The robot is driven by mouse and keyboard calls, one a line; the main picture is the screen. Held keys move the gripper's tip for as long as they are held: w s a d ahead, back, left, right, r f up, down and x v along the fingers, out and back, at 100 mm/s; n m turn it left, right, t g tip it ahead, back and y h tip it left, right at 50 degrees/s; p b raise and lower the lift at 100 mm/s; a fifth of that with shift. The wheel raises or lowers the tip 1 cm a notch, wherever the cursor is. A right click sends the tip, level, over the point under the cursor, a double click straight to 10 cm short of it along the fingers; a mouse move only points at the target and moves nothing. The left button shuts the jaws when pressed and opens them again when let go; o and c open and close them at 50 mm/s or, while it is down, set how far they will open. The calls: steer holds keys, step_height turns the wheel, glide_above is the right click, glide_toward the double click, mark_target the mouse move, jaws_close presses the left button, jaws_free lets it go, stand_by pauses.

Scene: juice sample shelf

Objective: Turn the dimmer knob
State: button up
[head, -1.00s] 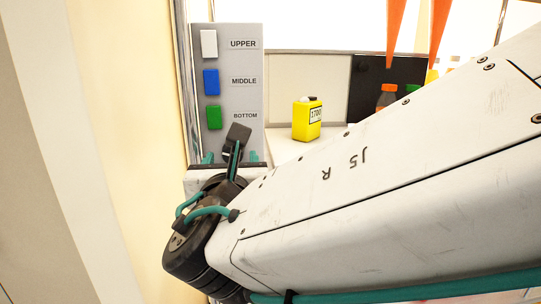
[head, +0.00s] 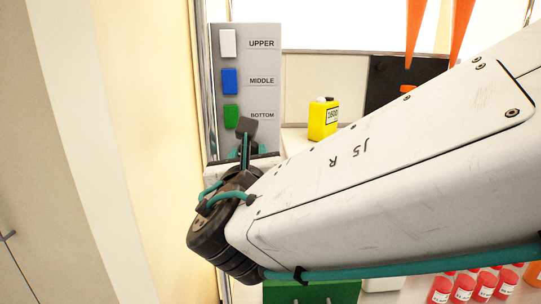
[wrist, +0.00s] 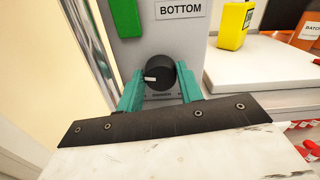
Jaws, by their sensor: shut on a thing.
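The dimmer knob (wrist: 160,72) is round and black with a white pointer mark, which points left and slightly down in the wrist view. It sits low on a grey panel (wrist: 145,30), below the BOTTOM label. My gripper (wrist: 158,84) has its two teal fingers on either side of the knob and is shut on it. In the head view my gripper (head: 244,148) is at the panel's foot, and my arm hides the knob there. The panel has white (head: 228,43), blue (head: 229,81) and green (head: 231,116) switches labelled UPPER, MIDDLE and BOTTOM.
A yellow device (head: 323,119) with a reading that looks like 1600 stands on the white shelf (head: 294,139) right of the panel. Several red-capped containers (head: 464,287) are at lower right. A cream wall (head: 165,130) is close on the left.

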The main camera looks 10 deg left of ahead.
steer(key=shift+n, duration=0.6)
steer(key=o, duration=1)
steer(key=shift+c, duration=0.2)
steer(key=shift+s, duration=0.15)
steer(key=v, duration=0.7)
steer(key=shift+s, duration=0.3)
steer(key=shift+d, duration=0.1)
